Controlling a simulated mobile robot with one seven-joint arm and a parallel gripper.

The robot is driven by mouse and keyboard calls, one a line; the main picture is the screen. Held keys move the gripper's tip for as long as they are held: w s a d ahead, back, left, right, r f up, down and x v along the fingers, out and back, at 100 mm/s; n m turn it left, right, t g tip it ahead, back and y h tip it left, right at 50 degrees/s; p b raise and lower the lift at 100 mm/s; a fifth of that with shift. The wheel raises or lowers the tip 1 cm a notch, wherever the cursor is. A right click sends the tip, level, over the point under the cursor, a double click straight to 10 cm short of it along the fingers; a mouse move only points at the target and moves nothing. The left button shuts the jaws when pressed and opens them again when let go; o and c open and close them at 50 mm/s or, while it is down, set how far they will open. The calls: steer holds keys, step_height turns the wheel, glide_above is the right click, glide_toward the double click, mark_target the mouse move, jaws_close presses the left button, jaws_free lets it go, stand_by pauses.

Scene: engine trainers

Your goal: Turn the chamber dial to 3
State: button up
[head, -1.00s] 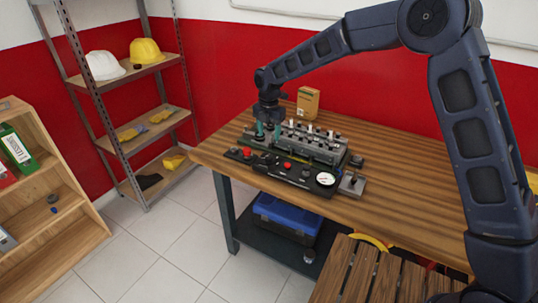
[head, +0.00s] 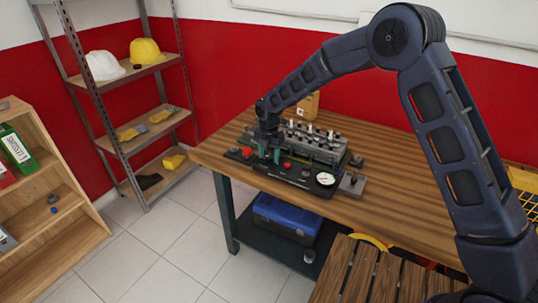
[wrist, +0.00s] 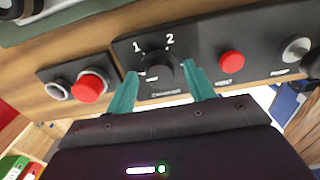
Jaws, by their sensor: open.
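The chamber dial (wrist: 164,74) is a dark round knob on the black panel in the wrist view. White numbers 1 and 2 show beyond it, and a small label is on its near side. No 3 is readable, and I cannot tell where the dial points. My gripper (wrist: 160,71) is open, with one teal finger on each side of the dial. I cannot tell if they touch it. In the head view my gripper (head: 268,152) is low over the front panel of the engine trainer (head: 315,145), and the dial is not distinguishable.
In the wrist view a red button (wrist: 232,62) is right of the dial, and another red button (wrist: 90,87) is to the left. A gauge (head: 325,179) is at the panel's right end. A yellow box (head: 308,104) stands behind the trainer. The table's right side (head: 410,190) is clear.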

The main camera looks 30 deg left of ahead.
steer(key=c, duration=1)
steer(key=shift+o, duration=0.2)
